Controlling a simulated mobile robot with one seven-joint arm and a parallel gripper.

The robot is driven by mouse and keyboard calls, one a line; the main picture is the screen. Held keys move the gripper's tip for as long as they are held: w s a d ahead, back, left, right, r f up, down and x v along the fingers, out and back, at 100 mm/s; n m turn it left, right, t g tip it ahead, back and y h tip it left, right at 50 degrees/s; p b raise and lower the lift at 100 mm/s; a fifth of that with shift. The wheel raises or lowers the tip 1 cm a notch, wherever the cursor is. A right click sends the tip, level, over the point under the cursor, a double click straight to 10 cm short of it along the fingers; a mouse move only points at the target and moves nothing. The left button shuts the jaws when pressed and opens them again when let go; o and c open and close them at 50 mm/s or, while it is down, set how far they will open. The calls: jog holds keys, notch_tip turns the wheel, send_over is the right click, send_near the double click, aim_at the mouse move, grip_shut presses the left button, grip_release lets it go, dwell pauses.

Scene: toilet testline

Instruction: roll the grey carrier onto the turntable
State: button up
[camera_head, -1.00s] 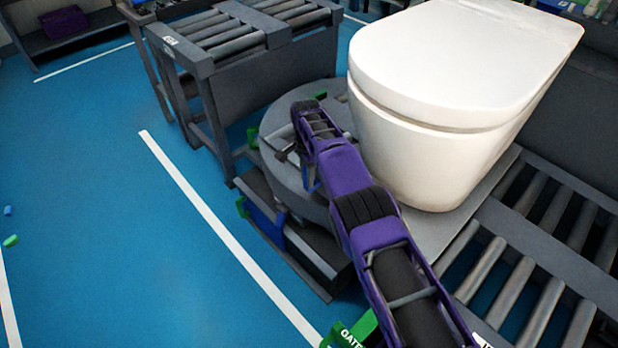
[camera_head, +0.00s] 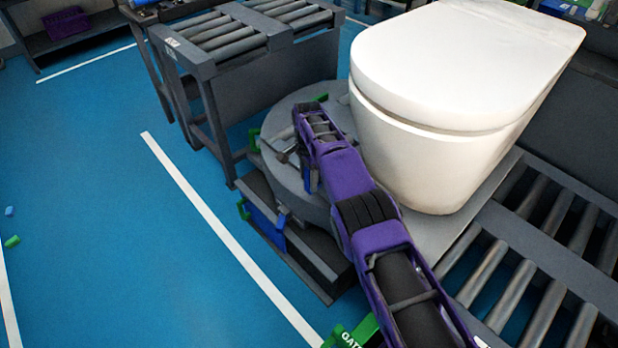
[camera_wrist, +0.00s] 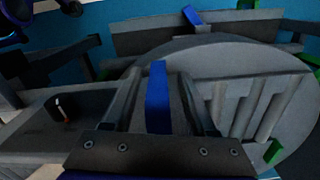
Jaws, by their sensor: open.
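The grey carrier (camera_head: 436,232) is a flat plate under the white toilet (camera_head: 425,150), at the head of the roller conveyor. The toilet hides most of it. The round grey turntable (camera_head: 277,118) lies left of the toilet; my arm hides where carrier and turntable come together. My gripper (camera_head: 285,150) is open over the turntable's near left part, and I see nothing held in it. In the wrist view the turntable (camera_wrist: 240,62) shows ahead, with its rollers at right. A blue strip (camera_wrist: 158,95) shows between the fingers; I cannot tell what it belongs to.
A roller stand (camera_head: 235,60) stands behind the turntable. Conveyor rollers (camera_head: 510,290) run at right. A dark base with a blue part (camera_head: 265,228) and green handle sits below the turntable. A green gate piece (camera_head: 355,334) is at the bottom. Blue floor at left is mostly clear.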

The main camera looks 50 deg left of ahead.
notch_tip(320, 180, up, 17)
jog(key=p, duration=0.3)
jog(key=shift+r+p, duration=0.15)
jog(key=shift+p, duration=0.2)
